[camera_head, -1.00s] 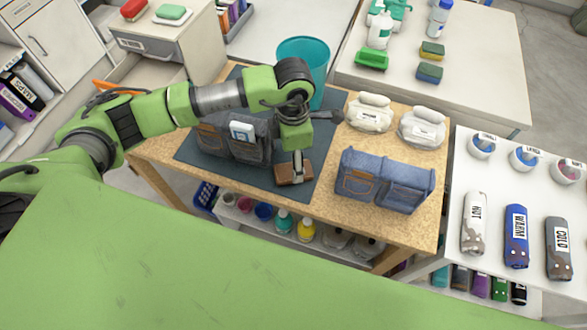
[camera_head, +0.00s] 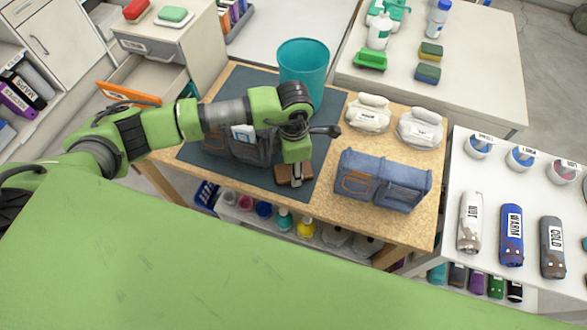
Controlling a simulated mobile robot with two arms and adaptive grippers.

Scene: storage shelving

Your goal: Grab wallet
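The brown wallet (camera_head: 284,175) lies on the dark mat (camera_head: 325,150) near the front edge of the wooden table. My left gripper (camera_head: 296,180) points down right at the wallet, with a grey finger over its right part. The arm and wrist hide much of the gripper and the wallet's top, so whether the fingers are closed on it cannot be told. My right gripper is not in view.
A teal bin (camera_head: 303,62) stands behind. White packs (camera_head: 369,114) sit at the table's back right.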

